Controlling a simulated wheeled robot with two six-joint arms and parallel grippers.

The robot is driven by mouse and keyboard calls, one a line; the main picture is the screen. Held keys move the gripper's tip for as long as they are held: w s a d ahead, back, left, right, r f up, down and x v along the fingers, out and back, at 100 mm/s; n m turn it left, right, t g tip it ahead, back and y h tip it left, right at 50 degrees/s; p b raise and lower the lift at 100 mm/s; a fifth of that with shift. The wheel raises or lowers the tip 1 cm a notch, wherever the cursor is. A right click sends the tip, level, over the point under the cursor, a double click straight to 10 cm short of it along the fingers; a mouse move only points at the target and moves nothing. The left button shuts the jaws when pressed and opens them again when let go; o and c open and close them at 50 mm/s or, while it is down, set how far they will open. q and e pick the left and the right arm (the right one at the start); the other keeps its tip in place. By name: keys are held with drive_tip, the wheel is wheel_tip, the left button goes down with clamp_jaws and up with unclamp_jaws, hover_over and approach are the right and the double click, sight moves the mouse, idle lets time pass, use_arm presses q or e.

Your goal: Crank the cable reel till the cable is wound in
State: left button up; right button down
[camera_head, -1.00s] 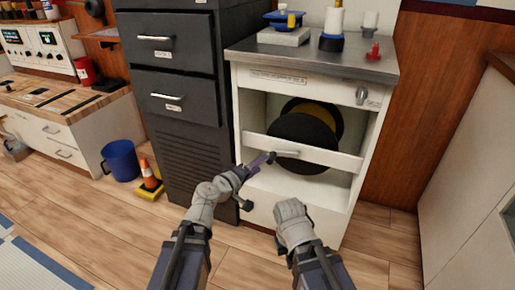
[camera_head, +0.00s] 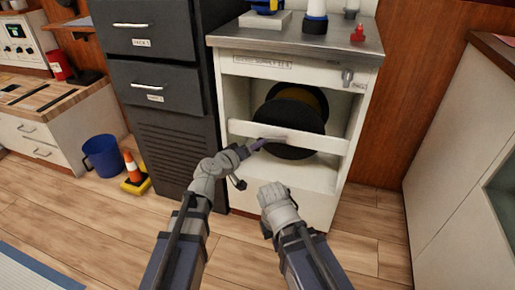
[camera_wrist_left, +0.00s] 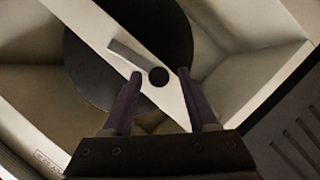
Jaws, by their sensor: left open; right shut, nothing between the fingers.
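The cable reel (camera_head: 290,115), a large dark drum with a yellow-brown part behind its front disc, sits inside the open white cabinet, behind a white crossbar (camera_head: 320,142). Its dark disc also shows in the left wrist view (camera_wrist_left: 90,65). There a grey crank arm (camera_wrist_left: 126,54) lies over the crossbar, with a round black knob (camera_wrist_left: 158,77) at its lower end. My left gripper (camera_head: 260,144) is open at the crossbar. In the left wrist view its fingers (camera_wrist_left: 160,84) stand either side of the knob; contact cannot be told. My right gripper (camera_head: 271,190) is shut and empty, low before the cabinet.
A dark drawer cabinet (camera_head: 165,125) stands close on the left. A blue bucket (camera_head: 102,156) and an orange cone (camera_head: 132,168) are on the floor further left. Small items, including a red one (camera_head: 358,33), stand on the cabinet's top (camera_head: 300,36).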

use_arm(q)
drive_tip(key=shift+x, duration=0.85)
clamp_jaws()
idle(0.8)
